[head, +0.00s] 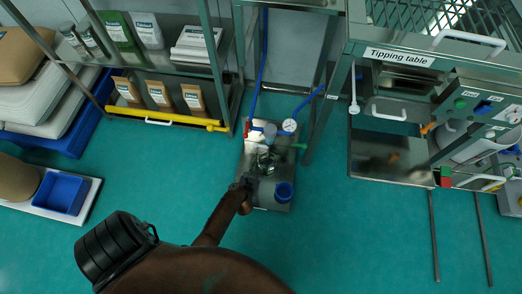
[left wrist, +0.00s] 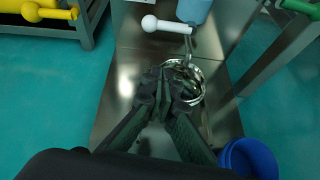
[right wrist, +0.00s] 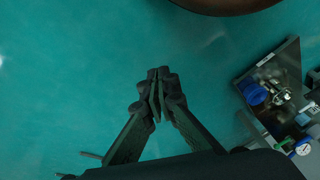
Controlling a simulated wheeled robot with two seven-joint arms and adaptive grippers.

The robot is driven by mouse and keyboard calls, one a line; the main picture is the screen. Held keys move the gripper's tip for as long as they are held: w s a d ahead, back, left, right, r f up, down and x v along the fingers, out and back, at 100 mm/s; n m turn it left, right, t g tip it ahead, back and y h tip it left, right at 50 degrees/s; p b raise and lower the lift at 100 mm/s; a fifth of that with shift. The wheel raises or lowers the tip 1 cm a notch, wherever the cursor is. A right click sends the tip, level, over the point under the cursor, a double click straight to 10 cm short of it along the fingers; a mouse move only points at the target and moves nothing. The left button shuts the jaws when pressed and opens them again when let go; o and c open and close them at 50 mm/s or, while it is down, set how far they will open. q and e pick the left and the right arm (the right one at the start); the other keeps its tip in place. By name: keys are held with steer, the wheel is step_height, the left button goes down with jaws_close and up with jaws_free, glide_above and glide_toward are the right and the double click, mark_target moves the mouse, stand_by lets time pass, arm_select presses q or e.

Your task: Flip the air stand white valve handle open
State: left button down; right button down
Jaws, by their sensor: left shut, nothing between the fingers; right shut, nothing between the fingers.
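In the left wrist view the white valve handle (left wrist: 168,25) has a round knob and lies roughly level, knob to the left, beside a blue cylinder (left wrist: 196,10). My left gripper (head: 245,180) is shut and empty over the stand's left side. In the left wrist view its fingertips (left wrist: 168,82) are below the handle and apart from it, near the silver round part (left wrist: 193,98). My right gripper (right wrist: 155,82) is shut and empty over bare floor, away from the stand.
A blue cup (head: 284,191) is at the stand's lower right. A pressure gauge (head: 289,125) and blue hoses are at its back. A shelf with a yellow bar (head: 160,119) is to the left. The tipping table (head: 390,172) is to the right. Green floor between is clear.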

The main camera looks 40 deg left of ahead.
mark_target(262, 146)
arm_select(q)
steer(key=shift+w+f+n+g, duration=0.2)
steer(key=shift+f+n+g, duration=0.15)
steer(key=shift+n, duration=0.55)
arm_select(e)
steer(key=shift+w+a+r, duration=0.15)
steer(key=shift+a+r, duration=0.1)
steer(key=shift+f, duration=0.1)
